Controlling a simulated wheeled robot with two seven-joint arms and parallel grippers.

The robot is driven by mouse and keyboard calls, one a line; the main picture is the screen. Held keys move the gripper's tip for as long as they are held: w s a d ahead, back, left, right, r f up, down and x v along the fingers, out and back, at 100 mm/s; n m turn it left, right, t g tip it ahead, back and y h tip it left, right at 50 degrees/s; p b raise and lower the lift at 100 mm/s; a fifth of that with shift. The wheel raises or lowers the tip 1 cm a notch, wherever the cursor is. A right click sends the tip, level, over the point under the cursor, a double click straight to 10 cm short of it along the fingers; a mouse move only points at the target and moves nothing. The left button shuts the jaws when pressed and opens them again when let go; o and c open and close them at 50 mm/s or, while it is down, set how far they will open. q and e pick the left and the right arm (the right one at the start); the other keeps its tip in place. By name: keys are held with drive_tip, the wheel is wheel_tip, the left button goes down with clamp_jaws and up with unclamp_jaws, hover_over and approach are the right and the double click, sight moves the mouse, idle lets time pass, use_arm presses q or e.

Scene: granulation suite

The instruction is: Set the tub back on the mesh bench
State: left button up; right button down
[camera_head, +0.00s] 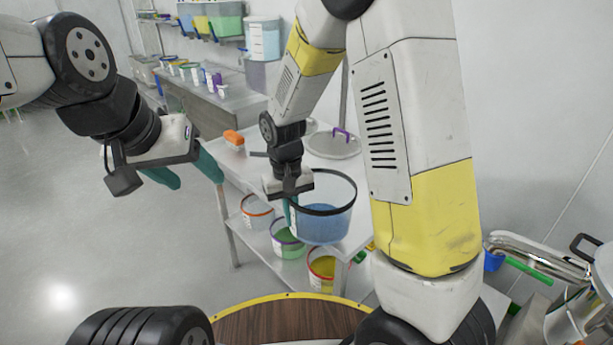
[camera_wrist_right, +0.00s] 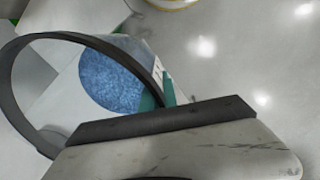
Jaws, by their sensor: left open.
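A clear tub (camera_head: 325,225) with a black rim and blue granules hangs at the near side of the pale bench (camera_head: 255,165). My right gripper (camera_head: 290,212) is shut on the tub's wall at its left side. The tub looks roughly upright; whether it touches the bench cannot be told. In the right wrist view, the tub's blue contents (camera_wrist_right: 112,82) and dark rim show beside the teal fingers (camera_wrist_right: 158,92). My left gripper (camera_head: 186,172) is open and empty, left of the bench over the floor. No mesh surface can be made out.
A lid with a purple handle (camera_head: 333,144) and an orange-topped item (camera_head: 234,138) lie on the bench. A steel counter (camera_head: 215,100) is behind. Steel piping (camera_head: 540,255) is at right.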

sight(314, 203)
drive_tip(key=w+d, duration=0.2)
drive_tip(key=w, duration=0.1)
drive_tip(key=w+d, duration=0.2)
drive_tip(key=w, duration=0.1)
drive_tip(key=w+d+f, duration=0.1)
drive_tip(key=w+d, duration=0.1)
drive_tip(key=w, duration=0.1)
drive_tip(key=shift+w+d, duration=0.3)
drive_tip(key=shift+d, duration=0.05)
drive_tip(key=shift+w+d+f, duration=0.1)
drive_tip(key=shift+f, duration=1.7)
drive_tip(key=shift+f, duration=0.1)
drive_tip(key=c, duration=1.7)
unclamp_jaws()
